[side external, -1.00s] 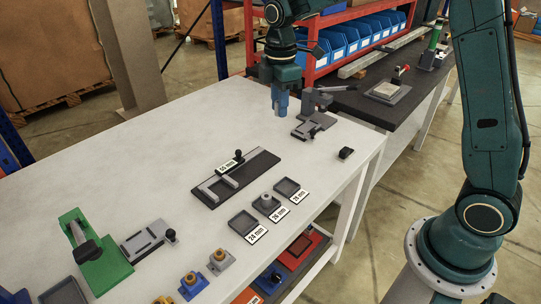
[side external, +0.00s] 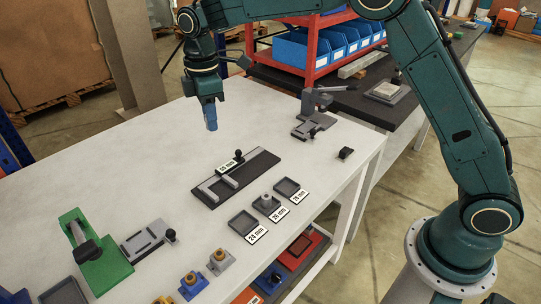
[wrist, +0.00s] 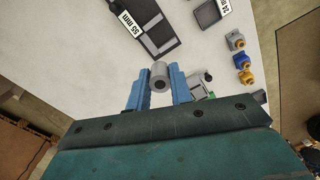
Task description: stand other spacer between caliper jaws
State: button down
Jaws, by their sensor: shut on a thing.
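My gripper (side external: 211,127) is over the far part of the white table, its blue fingers pointing down. In the wrist view my gripper (wrist: 159,80) is shut on a short grey spacer (wrist: 159,72) with a dark hole in its end. The caliper (side external: 262,163) lies mid-table, nearer the camera than my gripper: a dark plate with two grey jaws (side external: 220,186) and a black knob. Another grey spacer (side external: 267,199) stands in the middle labelled tray.
Two empty dark trays (side external: 242,223) (side external: 288,185) flank the middle one. A grey stand (side external: 314,115) and a small black block (side external: 346,153) are to the right. A green fixture (side external: 92,255) and a grey fixture (side external: 147,239) are to the left. The table around my gripper is clear.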

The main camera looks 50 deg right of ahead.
aim_at(222, 190)
notch_tip(222, 190, down, 20)
jog(key=shift+r, duration=0.1)
dwell(1.0)
jog(key=c, duration=1.5)
grip_release()
jog(key=shift+f, duration=0.2)
jog(key=shift+c, duration=0.2)
jog(key=shift+r, duration=0.15)
notch_tip(222, 190, up, 12)
